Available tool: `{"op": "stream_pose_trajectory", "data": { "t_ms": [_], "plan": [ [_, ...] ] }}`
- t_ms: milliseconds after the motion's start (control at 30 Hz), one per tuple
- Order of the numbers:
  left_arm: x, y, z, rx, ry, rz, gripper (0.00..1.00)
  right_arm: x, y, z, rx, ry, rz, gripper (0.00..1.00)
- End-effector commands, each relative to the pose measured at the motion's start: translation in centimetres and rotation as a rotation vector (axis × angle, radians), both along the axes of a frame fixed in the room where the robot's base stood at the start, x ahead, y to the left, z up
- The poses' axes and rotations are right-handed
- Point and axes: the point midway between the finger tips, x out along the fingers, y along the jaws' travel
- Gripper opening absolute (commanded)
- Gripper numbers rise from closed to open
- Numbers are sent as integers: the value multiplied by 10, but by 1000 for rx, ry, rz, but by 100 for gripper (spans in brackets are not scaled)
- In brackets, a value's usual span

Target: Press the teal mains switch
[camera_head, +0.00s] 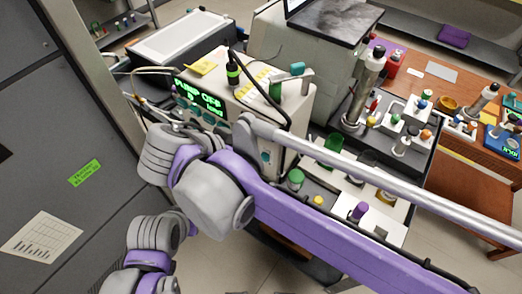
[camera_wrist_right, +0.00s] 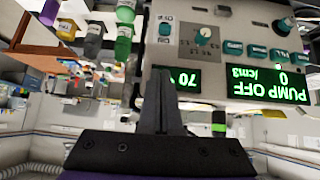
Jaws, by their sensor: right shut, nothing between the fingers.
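The particle classifier (camera_head: 270,118) is a pale box with green displays, one reading PUMP OFF. Its front panel (camera_wrist_right: 225,18) appears upside down in the right wrist view. A small teal switch (camera_wrist_right: 165,30) sits between tiny labels at the panel's left there, beside a teal knob (camera_wrist_right: 203,37). I take it for the mains switch. My right gripper (camera_wrist_right: 163,72) is shut and empty, its tips in front of the panel and below the switch in that picture. I cannot tell whether they touch the panel. My right arm hides part of the panel in the head view. My left gripper is out of view.
Several teal buttons (camera_wrist_right: 257,50) lie along the panel above the displays in the wrist view. A cart (camera_head: 400,208) with bottles stands to the right. A dark grey cabinet (camera_head: 60,130) is at the left.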

Motion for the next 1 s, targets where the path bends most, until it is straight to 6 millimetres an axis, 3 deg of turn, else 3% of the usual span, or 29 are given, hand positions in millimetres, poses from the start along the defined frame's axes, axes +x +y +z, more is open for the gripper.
{"op": "stream_pose_trajectory", "data": {
  "t_ms": [133, 533, 1000],
  "plan": [
    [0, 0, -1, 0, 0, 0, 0, 0, 7, 4, 4, -24, -12, 0],
    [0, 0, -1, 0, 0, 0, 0, 4, 3, -1, 5, -23, -13, 0],
    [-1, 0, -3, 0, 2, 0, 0, 56, -36, -66, 5, -22, -17, 0]
  ]
}}
